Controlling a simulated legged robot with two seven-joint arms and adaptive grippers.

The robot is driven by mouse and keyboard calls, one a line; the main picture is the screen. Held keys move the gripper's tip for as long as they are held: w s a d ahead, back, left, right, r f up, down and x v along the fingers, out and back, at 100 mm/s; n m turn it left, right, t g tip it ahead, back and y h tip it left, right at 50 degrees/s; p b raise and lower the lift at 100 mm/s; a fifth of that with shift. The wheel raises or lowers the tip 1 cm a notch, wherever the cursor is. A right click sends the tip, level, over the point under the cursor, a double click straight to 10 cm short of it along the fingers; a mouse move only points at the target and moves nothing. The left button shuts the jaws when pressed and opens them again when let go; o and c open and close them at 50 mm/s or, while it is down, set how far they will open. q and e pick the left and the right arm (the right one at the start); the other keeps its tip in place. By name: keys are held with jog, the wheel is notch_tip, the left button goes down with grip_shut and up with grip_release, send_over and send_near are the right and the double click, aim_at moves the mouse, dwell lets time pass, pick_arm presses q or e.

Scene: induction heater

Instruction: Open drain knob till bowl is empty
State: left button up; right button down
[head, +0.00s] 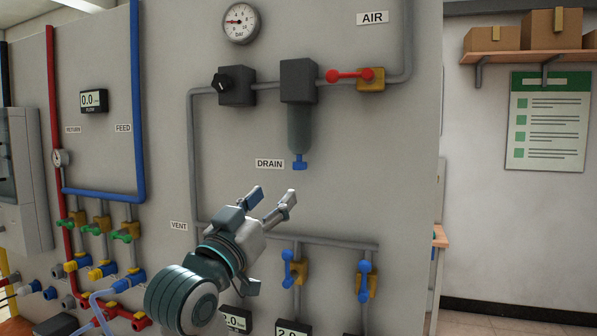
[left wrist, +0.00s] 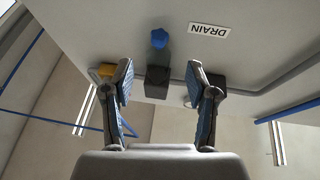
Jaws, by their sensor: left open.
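The drain knob (head: 299,162) is a small blue knob at the bottom of the grey filter bowl (head: 300,128), beside the DRAIN label (head: 270,164). The bowl hangs under a dark square housing (head: 298,80); its contents cannot be made out. My left gripper (head: 273,196) is open and empty, below the knob and apart from it, with its fingers pointing up toward it. In the left wrist view, the drain knob (left wrist: 159,38) shows beyond and between the open fingertips (left wrist: 160,78). My right gripper is not in view.
A red-handled AIR valve (head: 350,75) and a black regulator knob (head: 222,84) flank the housing. A grey pipe (head: 192,150) runs left of the gripper. Blue-handled vent valves (head: 289,268) sit lower right. The panel right of the bowl is bare.

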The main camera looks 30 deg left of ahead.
aim_at(297, 169)
pick_arm(q)
jog(key=p+x, duration=0.1)
jog(key=x, duration=0.9)
jog(key=shift+w+r, duration=0.15)
jog(key=shift+w, duration=0.1)
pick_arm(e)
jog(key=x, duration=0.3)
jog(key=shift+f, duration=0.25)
pick_arm(q)
grip_shut()
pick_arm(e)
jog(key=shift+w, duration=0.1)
